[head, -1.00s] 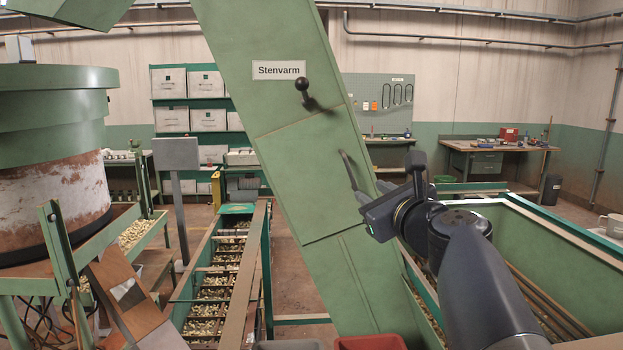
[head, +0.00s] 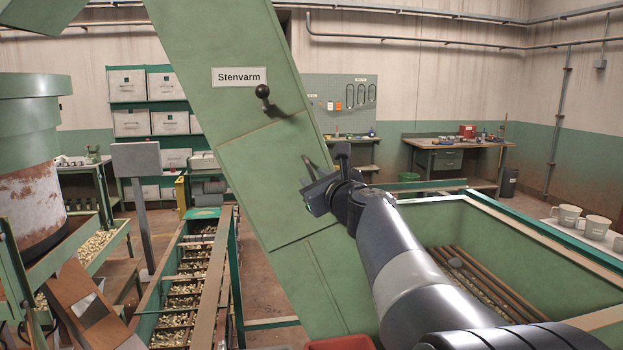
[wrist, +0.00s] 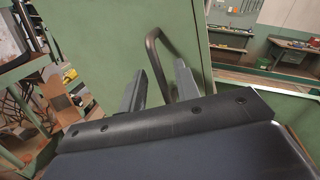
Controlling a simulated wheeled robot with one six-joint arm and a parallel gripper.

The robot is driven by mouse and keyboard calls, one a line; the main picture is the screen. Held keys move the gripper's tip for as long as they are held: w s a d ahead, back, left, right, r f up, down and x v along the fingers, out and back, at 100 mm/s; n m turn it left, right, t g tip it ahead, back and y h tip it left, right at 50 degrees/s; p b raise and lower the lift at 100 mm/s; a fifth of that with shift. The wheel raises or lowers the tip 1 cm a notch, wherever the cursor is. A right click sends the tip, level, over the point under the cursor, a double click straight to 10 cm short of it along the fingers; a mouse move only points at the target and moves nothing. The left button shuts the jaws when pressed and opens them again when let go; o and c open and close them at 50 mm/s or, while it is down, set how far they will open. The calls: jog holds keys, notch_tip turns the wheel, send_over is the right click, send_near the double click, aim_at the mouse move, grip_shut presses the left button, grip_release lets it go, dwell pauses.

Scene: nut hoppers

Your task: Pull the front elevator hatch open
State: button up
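The front elevator hatch (head: 262,190) is a green rectangular panel on the slanted green elevator (head: 225,110), and it sits flush with it. Its dark curved handle (head: 310,166) is on the hatch's right side; it also shows in the wrist view (wrist: 160,55). My gripper (head: 312,182) is at the handle. In the wrist view my gripper (wrist: 158,88) has its two fingers apart, with the lower end of the handle appearing between or just beyond them. I cannot tell whether they touch it. A black ball-ended lever (head: 262,91) sits above the hatch.
A green bin (head: 440,225) with brown bars stands below my arm on the right. A nut conveyor (head: 190,280) runs at the lower left. A red container (head: 340,343) is at the bottom. White mugs (head: 566,215) stand at the far right.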

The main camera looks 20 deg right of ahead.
grip_shut()
dwell(0.3)
dwell(0.4)
